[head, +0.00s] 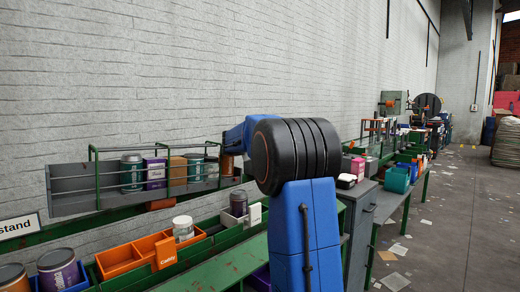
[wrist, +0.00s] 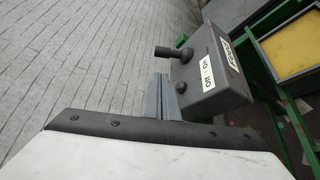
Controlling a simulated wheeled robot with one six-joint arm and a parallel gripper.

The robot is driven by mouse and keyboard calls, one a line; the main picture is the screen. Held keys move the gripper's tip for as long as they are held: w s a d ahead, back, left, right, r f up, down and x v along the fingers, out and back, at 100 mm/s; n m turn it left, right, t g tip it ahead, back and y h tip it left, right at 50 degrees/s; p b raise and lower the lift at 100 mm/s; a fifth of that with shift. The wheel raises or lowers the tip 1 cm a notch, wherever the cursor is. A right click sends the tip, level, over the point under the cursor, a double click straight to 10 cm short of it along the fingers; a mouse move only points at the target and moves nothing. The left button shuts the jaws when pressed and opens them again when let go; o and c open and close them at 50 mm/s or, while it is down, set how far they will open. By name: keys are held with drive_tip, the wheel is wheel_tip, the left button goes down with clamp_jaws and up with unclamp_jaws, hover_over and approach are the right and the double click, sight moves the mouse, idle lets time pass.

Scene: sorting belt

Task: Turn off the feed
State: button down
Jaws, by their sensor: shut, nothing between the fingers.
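A grey switch box (wrist: 212,75) fills the upper right of the wrist view. It bears a label that seems to read "FEED" and another with small lettering, hard to read, seen sideways. A dark lever with a knobbed end (wrist: 170,52) sticks out of its left side, pointing left. My gripper (wrist: 166,92) is shut and empty, its grey fingers close beside the box's left face, just below the lever in the picture. I cannot tell whether they touch the box. In the head view my arm hides the gripper, and I cannot make out the box.
A yellow panel in a green frame (wrist: 295,45) lies beyond the box. In the head view a grey shelf (head: 75,200) with tins stands along the brick wall, above orange bins (head: 118,260). A grey cabinet (head: 360,215) stands right of my arm. The floor at right is open, with scattered papers.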

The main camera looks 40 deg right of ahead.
drive_tip(key=x, duration=1)
